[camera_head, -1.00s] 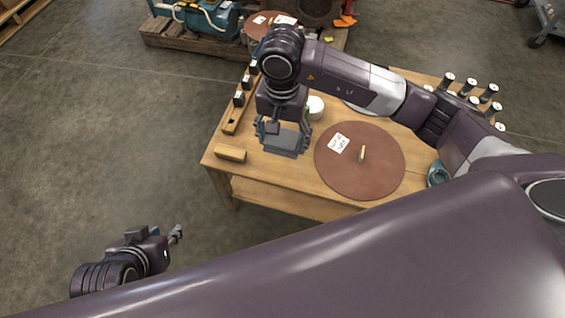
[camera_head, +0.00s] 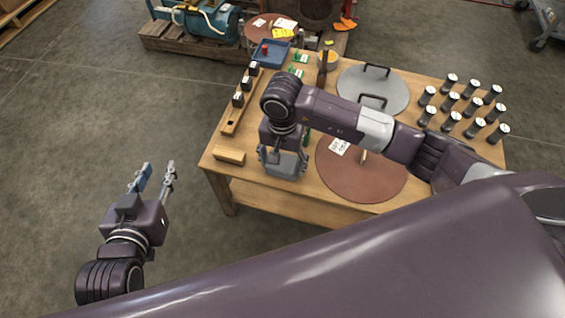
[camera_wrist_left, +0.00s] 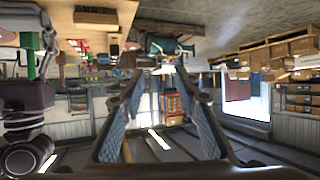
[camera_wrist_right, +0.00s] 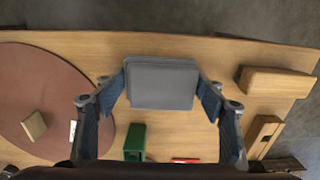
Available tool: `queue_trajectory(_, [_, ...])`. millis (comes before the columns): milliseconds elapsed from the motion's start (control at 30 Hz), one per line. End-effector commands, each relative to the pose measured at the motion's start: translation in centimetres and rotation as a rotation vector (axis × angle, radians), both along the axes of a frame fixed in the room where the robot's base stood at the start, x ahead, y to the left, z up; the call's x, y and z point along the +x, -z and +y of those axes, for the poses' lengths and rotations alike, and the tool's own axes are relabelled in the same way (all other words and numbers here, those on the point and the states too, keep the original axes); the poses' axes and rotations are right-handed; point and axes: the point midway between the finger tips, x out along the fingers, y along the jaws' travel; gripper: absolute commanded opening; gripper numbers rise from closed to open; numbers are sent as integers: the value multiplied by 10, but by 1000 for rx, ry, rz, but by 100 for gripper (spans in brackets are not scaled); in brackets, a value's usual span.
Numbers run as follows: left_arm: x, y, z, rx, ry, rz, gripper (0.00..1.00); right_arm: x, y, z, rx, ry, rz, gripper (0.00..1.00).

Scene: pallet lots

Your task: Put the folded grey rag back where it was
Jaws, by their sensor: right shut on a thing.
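The folded grey rag (camera_wrist_right: 162,83) is a flat, light grey block between the fingers of my right gripper (camera_wrist_right: 165,88). In the head view my right gripper (camera_head: 284,160) is over the front left part of the wooden table (camera_head: 285,190), with the grey rag (camera_head: 285,165) at its fingers. I cannot tell whether the rag touches the tabletop. My left gripper (camera_head: 156,174) is open and empty, out in front of the table's left side over the floor. Its spread fingers also show in the left wrist view (camera_wrist_left: 165,85).
A wooden block (camera_head: 230,156) lies at the table's front left corner. A brown disc (camera_head: 350,183) is right of my right gripper. A green block (camera_wrist_right: 135,140) is near the rag. A grey lid (camera_head: 355,85), blue tray (camera_head: 270,55) and several dark cylinders (camera_head: 470,105) stand farther back.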

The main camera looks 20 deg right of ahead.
Motion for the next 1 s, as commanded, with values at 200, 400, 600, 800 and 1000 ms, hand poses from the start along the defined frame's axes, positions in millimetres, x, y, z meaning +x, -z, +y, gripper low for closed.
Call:
queue_trajectory(200, [1,-1,0,-1,0,-7,30,0,0,0,0,-1,0,42])
queue_trajectory(400, [4,-6,-2,-7,2,-30,30,0,1,0,0,-1,0,42])
queue_trajectory(600, [5,-9,-3,-12,3,-47,30,0,2,0,1,-1,1,71])
queue_trajectory(800, [5,-9,-3,-12,3,-46,30,0,2,0,1,0,1,82])
queue_trajectory(1000, [5,-10,-3,-12,3,-46,30,0,1,0,1,0,1,82])
